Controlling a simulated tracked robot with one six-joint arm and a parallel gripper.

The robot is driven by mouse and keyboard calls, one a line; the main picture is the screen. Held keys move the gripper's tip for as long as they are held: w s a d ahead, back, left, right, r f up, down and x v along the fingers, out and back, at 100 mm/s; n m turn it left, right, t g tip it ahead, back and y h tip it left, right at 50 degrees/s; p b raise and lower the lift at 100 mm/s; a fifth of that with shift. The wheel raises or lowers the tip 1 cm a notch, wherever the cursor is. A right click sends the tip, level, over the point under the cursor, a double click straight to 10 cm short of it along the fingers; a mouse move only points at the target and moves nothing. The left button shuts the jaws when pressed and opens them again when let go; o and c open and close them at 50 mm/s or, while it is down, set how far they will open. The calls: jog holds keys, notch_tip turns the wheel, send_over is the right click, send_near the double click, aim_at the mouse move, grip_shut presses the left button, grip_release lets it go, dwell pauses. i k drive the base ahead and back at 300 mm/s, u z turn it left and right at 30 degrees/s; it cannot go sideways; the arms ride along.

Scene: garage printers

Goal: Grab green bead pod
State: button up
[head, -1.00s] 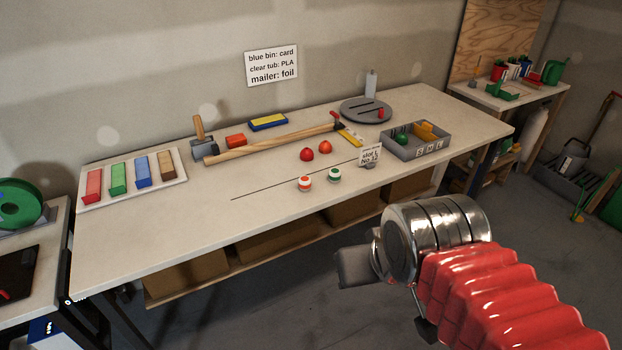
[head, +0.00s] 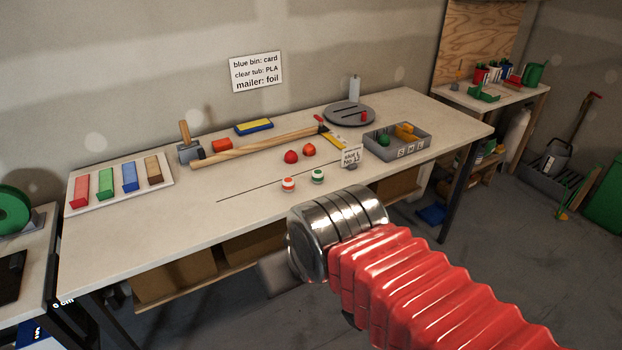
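A small round green-and-white pod (head: 318,176) sits on the long workbench (head: 130,240) near its front edge. A similar orange-and-white pod (head: 288,184) stands just left of it. A green round thing (head: 383,140) also lies in the grey sectioned tray (head: 412,153) to the right. My gripper (head: 277,273) shows only as a grey part beyond my metal wrist, in front of and below the bench edge. It is apart from the pods. My wrist hides most of it, so its opening and anything in it cannot be seen.
Two red round things (head: 300,153) lie behind the pods. A small label card (head: 351,156) stands to their right. A tray of coloured blocks (head: 160,190) is at the left. The bench's front left is clear.

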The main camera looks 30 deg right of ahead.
aim_at(317, 175)
jog(key=z, duration=0.05)
jog(key=i, duration=1)
jog(key=u, duration=0.05)
